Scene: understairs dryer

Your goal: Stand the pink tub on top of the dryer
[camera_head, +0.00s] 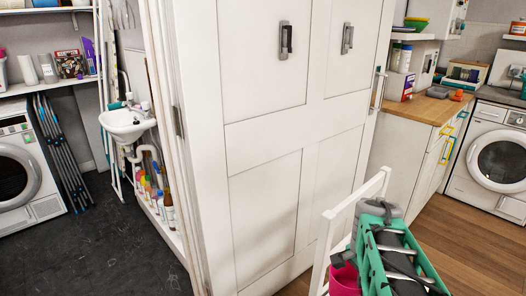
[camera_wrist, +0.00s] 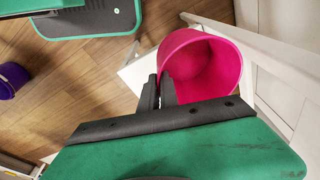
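The pink tub (camera_wrist: 203,62) shows in the wrist view with its open mouth toward the camera. My gripper (camera_wrist: 160,85) has its two dark fingers close together on either side of the tub's near-left wall, pinching it. In the head view a strip of the pink tub (camera_head: 345,279) shows at the bottom, partly hidden by my green arm. Two white front-loading machines are in the head view: one at the far left (camera_head: 20,170) and one at the far right (camera_head: 495,157). I cannot tell which is the dryer; the top of each is only partly seen.
A white panelled door (camera_head: 285,120) stands between the dark-floored left area and the wood-floored right area. A white frame (camera_head: 340,215) stands close beside the tub. A sink (camera_head: 125,122), bottles and folded blue-grey poles (camera_head: 62,150) are at left. A purple object (camera_wrist: 8,88) is at the wrist view's left edge.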

